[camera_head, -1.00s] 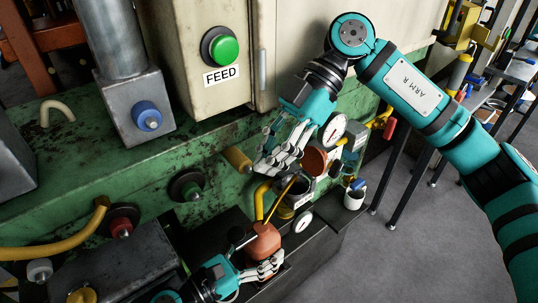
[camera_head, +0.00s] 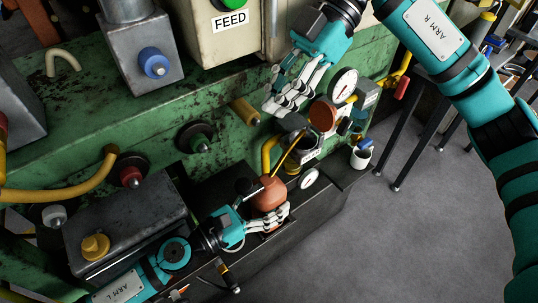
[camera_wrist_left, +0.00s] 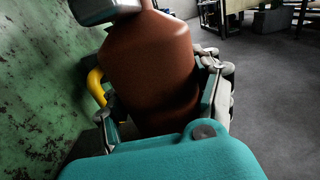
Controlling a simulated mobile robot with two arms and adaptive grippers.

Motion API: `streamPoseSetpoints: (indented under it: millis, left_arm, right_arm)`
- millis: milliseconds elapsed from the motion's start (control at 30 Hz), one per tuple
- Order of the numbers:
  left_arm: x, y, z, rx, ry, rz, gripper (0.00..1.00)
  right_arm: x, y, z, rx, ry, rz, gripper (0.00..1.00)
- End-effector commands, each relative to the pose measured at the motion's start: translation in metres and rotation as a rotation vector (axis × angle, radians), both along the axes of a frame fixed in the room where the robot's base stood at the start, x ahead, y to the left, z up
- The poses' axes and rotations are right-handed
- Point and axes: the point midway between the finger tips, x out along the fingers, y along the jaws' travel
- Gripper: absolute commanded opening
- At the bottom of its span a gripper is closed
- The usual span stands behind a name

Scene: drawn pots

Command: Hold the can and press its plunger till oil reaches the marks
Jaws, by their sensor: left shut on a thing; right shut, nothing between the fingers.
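The oil can (camera_head: 268,196) is a reddish-brown, round-bodied can, roughly upright by the green machine. Its thin yellow spout (camera_head: 289,155) slants up right toward a dark open cup (camera_head: 293,124) with a copper-coloured disc (camera_head: 322,115) beside it. I cannot tell whether the spout tip is inside. My left gripper (camera_head: 280,213) is shut around the can's lower body; the can (camera_wrist_left: 150,65) fills the middle of the left wrist view, with a grey part (camera_wrist_left: 104,10) at its top. My right gripper (camera_head: 283,103) is shut and empty, above and apart from the can. No marks or oil level are readable.
A white-faced gauge (camera_head: 343,86) and a smaller dial (camera_head: 309,179) sit near the cup. A white mug (camera_head: 361,158) stands at the ledge's right end. A yellow peg (camera_head: 245,111) and capped fittings stick out from the machine.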

Motion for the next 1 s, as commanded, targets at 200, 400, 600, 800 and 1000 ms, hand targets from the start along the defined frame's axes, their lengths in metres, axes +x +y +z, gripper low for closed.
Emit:
streamPoseSetpoints:
  millis: [200, 400, 600, 800, 1000]
  left_arm:
    - [0.000, 0.000, 0.000, 0.001, -0.001, 0.000, 0.10]
    - [0.000, 0.000, 0.000, 0.000, 0.000, 0.000, 0.10]
    - [0.000, 0.000, 0.000, 0.000, 0.000, 0.000, 0.10]
    - [0.000, 0.000, 0.000, 0.000, 0.000, 0.000, 0.10]
    - [0.000, 0.000, 0.000, 0.000, 0.000, 0.000, 0.10]
  right_arm:
    - [0.000, 0.000, -0.002, -0.002, 0.003, -0.001, 0.00]
    - [-0.007, 0.009, -0.014, -0.003, 0.004, 0.001, 0.00]
    - [-0.024, 0.032, -0.042, -0.001, 0.005, 0.004, 0.00]
    - [-0.042, 0.056, -0.072, -0.002, 0.006, 0.003, 0.00]
    - [-0.042, 0.057, -0.100, -0.001, 0.005, -0.002, 0.00]
